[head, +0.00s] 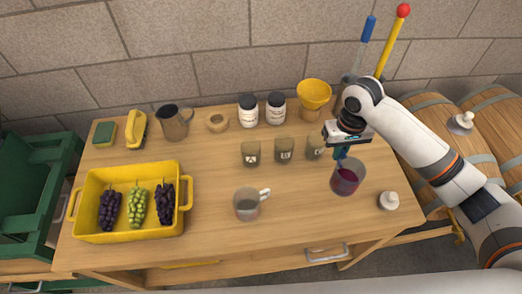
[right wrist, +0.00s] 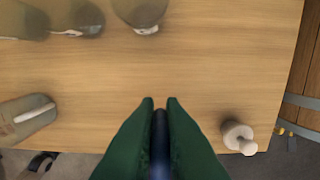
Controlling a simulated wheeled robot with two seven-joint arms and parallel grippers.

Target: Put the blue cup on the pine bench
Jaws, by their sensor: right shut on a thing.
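A cup (head: 347,180) with a dark purple-red inside is at the right part of the wooden bench (head: 300,230). My right gripper (head: 341,154) is directly at its upper edge, pointing down. In the right wrist view the dark green fingers (right wrist: 160,104) are closed on a narrow dark blue part (right wrist: 160,145), seemingly of this cup; the fingers hide most of it. I cannot tell whether the cup's base touches the bench. My left gripper is not in view.
A grey mug (head: 246,207) stands left of the cup. A white stopper-like piece (head: 388,201) stands to the right, near the edge. Several small jars (head: 284,150) stand behind. A yellow crate (head: 130,231) with grapes is at left. The front middle is clear.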

